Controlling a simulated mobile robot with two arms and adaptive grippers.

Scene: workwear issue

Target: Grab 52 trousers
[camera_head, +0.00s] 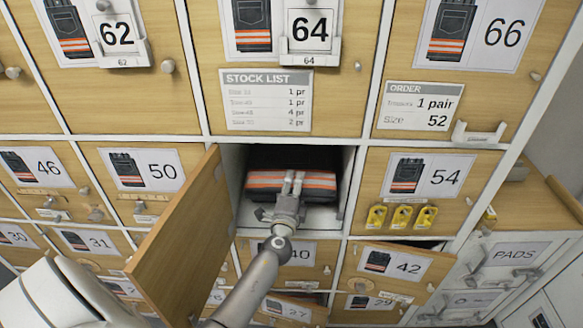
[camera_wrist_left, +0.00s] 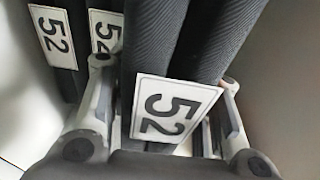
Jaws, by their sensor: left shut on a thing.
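The open compartment (camera_head: 229,200) between the 50 and 54 doors holds folded dark trousers with orange and pale bands (camera_head: 262,181). My left gripper (camera_head: 292,184) reaches into it. In the left wrist view my left gripper (camera_wrist_left: 165,125) is shut on dark trousers with a white 52 tag (camera_wrist_left: 177,105). The order card (camera_head: 418,105) reads 1 pair, size 52. My right gripper is not in view.
The compartment's wooden door (camera_head: 180,245) stands swung open to the left, close beside my left arm. Closed numbered doors surround it, such as 50 (camera_head: 185,208) and 54 (camera_head: 470,182). The 42 door (camera_head: 372,283) looks slightly ajar.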

